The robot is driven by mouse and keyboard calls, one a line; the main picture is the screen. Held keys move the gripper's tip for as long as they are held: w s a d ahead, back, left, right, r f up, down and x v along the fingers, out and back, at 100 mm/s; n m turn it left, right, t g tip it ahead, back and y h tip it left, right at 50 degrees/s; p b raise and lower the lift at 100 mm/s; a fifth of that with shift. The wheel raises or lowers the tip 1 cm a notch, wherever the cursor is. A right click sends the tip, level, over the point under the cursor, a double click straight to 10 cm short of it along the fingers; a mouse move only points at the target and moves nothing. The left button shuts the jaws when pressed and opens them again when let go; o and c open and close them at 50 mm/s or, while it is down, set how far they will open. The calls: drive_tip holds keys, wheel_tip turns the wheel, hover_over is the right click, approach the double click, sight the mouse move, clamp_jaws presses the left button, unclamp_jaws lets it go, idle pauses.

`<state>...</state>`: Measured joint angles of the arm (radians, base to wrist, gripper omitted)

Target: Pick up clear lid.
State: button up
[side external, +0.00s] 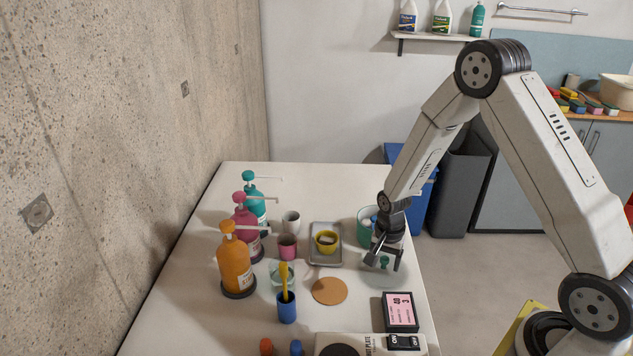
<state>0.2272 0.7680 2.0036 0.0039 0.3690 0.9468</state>
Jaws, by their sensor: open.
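The clear lid (384,278) looks like a faint see-through disc lying on the white table near its right edge. A small green knob (384,261) stands at its middle. My gripper (383,264) points down over the lid, with its jaws open and the knob between or just behind the fingertips. I cannot tell whether the fingers touch it. My wrist and fingers hide part of the area behind the lid.
A grey tray (325,262) with a yellow cup (326,243) lies to the left. A cork disc (330,291) and a pink-screened device (401,312) are nearer. Pump bottles (233,262) line the left side.

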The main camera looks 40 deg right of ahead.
clamp_jaws()
drive_tip(key=shift+r, duration=0.1)
drive_tip(key=shift+r, duration=0.6)
drive_tip(key=s+a+r, duration=0.2)
drive_tip(key=s+r, duration=0.9)
drive_tip(key=s, duration=0.3)
drive_tip(key=shift+a+r, duration=0.2)
drive_tip(key=shift+r, duration=0.1)
drive_tip(key=shift+w, duration=0.15)
